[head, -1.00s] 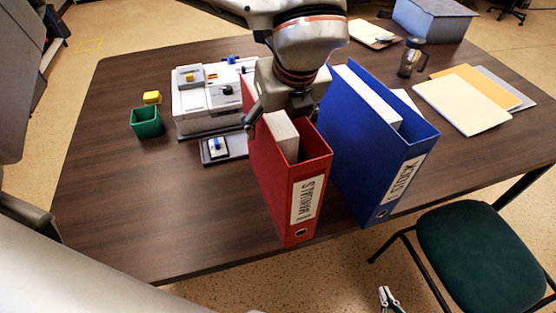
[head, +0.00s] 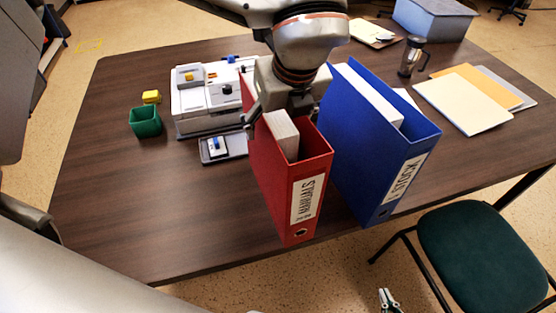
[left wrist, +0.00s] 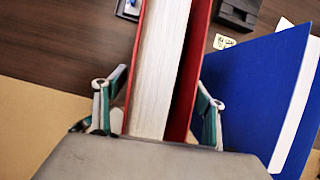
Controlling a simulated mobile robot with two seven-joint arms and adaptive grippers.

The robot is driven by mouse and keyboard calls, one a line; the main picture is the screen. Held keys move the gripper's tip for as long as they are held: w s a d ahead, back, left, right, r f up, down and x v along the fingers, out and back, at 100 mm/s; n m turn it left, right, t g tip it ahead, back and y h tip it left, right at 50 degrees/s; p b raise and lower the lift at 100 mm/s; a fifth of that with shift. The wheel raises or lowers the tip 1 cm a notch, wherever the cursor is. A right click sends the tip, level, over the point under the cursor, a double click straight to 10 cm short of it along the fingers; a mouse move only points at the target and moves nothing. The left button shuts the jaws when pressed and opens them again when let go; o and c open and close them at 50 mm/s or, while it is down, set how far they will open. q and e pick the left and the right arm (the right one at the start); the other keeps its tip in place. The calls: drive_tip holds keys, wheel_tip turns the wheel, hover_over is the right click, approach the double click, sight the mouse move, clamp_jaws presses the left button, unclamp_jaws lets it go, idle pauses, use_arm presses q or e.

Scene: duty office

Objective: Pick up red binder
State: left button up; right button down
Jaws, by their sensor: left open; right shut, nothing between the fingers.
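The red binder (head: 310,165) stands upright on the table, its labelled spine towards the near edge. White pages show in its open top. My left gripper (head: 284,112) comes down over it from above. In the left wrist view, the red binder (left wrist: 186,75) lies between the two spread fingers of the left gripper (left wrist: 160,105), one on each side. The gripper is open; small gaps or contact at the covers are hard to tell. My right gripper (head: 389,299) is shut and empty, low in the head view, beyond the table's near edge.
A blue binder (head: 405,170) stands close to the right of the red one. A white device (head: 207,105) and a green box (head: 145,122) are to the left. A green chair (head: 480,250) stands by the table (head: 150,210), whose front left is clear.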

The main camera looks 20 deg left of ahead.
idle(0.4)
use_arm(q)
drive_tip(key=shift+f, duration=0.1)
clamp_jaws()
